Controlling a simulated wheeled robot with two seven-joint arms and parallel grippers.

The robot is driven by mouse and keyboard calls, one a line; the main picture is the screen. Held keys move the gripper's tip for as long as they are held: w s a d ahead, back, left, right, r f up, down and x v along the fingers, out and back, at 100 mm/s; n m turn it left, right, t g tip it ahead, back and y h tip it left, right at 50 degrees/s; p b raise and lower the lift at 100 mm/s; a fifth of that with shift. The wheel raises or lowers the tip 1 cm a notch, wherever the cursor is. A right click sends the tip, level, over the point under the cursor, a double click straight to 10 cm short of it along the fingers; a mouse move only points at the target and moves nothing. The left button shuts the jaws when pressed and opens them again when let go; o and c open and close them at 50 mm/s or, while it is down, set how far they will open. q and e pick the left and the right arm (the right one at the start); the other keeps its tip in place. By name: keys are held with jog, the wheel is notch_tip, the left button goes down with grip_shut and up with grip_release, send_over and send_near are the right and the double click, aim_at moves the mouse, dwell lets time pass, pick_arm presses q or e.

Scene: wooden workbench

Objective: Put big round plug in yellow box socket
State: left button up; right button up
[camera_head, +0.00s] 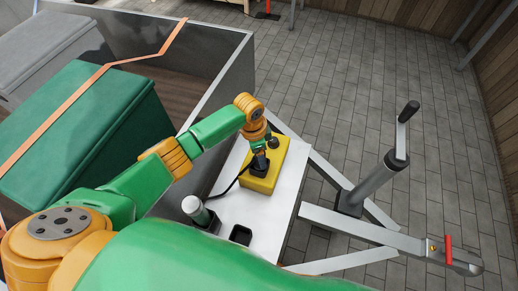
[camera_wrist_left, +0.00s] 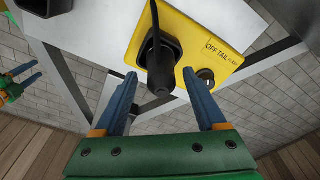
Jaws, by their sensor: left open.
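The yellow box (camera_head: 256,184) sits on the white tabletop of the trailer in the head view, and fills the upper middle of the left wrist view (camera_wrist_left: 201,37). The big round black plug (camera_wrist_left: 160,75) is at the black square socket (camera_wrist_left: 173,46) on the box, its cable running up and away. I cannot tell how deeply it is seated. My left gripper (camera_wrist_left: 163,108) is open, with its blue fingers on either side of the plug and apart from it. My right gripper (camera_wrist_left: 33,73) shows small at the left of the wrist view, its fingers apart.
A grey-white cylinder (camera_head: 194,208) stands in a dark holder left of the box, and a black square recess (camera_head: 241,235) is nearby. A crank jack (camera_head: 375,180) stands at right. A green case (camera_head: 85,135) lies in the trailer bed at left.

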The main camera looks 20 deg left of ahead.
pick_arm(q)
notch_tip(320, 180, up, 12)
jog(key=a+p, duration=0.1)
jog(key=p, duration=0.2)
jog(key=shift+s+f, duration=0.2)
jog(key=shift+s, duration=0.2)
jog(key=shift+a, duration=0.1)
